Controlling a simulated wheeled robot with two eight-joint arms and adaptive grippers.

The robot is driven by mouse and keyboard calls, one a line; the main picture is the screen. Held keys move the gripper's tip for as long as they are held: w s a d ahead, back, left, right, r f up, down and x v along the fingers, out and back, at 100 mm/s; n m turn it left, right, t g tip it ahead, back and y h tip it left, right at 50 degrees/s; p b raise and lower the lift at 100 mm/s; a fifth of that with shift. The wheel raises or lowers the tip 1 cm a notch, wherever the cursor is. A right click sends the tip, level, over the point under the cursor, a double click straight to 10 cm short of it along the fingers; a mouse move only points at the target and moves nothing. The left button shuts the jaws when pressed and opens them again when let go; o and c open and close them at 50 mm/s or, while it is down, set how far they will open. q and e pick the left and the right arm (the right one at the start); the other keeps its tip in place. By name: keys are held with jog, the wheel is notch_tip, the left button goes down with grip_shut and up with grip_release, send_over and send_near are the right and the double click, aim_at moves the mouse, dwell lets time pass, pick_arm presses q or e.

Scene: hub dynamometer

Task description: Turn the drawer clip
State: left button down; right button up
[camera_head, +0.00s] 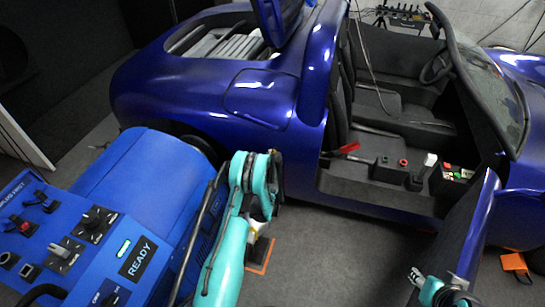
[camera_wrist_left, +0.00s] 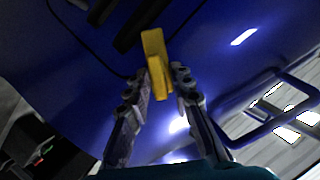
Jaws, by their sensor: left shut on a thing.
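A small yellow clip (camera_wrist_left: 155,52) stands out from a blue panel in the left wrist view. I take it for the drawer clip. My left gripper (camera_wrist_left: 162,84) is shut on the clip's lower part, with a grey finger on each side. In the head view my teal left arm rises beside the blue machine, and its fingers and the clip cannot be made out there. Part of my right arm's end shows at the lower right of the head view, and the state of its fingers is unclear.
A blue dynamometer console (camera_head: 95,240) with knobs, switches and a READY label stands at the left. A blue open-top car (camera_head: 210,90) fills the back, its door (camera_head: 478,235) open at the right. Grey floor (camera_head: 335,265) is clear between them. An orange block (camera_head: 515,263) lies at the right.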

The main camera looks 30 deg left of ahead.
pick_arm(q)
jog(key=n+h, duration=0.2)
jog(key=n, duration=0.1)
jog(key=shift+a, duration=0.15)
jog(key=shift+n+h, duration=0.7)
jog(key=shift+n, duration=0.1)
jog(key=c, duration=1.6)
grip_release()
jog(key=shift+o, duration=0.2)
notch_tip(320, 180, up, 10)
